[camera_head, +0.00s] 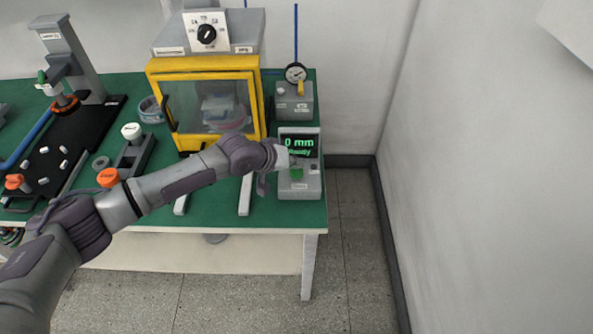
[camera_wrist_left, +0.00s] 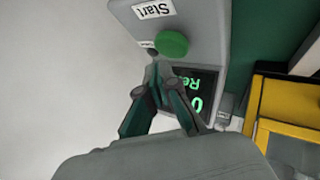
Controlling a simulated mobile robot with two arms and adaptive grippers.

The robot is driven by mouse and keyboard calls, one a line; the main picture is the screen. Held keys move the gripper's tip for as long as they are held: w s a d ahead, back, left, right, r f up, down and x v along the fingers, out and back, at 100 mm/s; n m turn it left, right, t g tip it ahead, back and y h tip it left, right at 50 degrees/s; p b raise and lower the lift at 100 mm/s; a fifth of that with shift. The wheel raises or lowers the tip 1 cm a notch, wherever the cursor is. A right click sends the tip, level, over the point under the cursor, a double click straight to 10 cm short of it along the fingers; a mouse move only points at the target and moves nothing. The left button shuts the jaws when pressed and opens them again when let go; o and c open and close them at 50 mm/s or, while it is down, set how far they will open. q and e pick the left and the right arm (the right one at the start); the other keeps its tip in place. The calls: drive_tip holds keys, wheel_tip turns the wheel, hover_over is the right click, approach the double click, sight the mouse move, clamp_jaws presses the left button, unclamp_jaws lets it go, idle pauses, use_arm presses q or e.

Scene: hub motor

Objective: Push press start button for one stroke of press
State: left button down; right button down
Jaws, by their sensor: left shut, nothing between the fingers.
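The grey control box (camera_head: 312,187) stands at the right end of the green table. Its display (camera_head: 305,143) reads "0 mm" and "Ready" in green. The green start button (camera_head: 296,173) is on the box below the display. In the left wrist view the green button (camera_wrist_left: 172,44) sits beside a "Start" label (camera_wrist_left: 153,9). My left gripper (camera_wrist_left: 158,72) is shut and empty, its fingertips close to the button, on the display side. I cannot tell whether they touch the box. In the head view the wrist hides most of the fingers. My right gripper is not in view.
A yellow-framed machine (camera_head: 158,66) with a clear door, which looks closed, stands left of the control box. A dial gauge (camera_head: 295,73) is behind the box. A black fixture (camera_head: 90,135) and orange knobs lie at left. A wall is at right.

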use_arm(q)
drive_tip(key=shift+f, duration=0.1)
drive_tip(key=shift+f, duration=0.3)
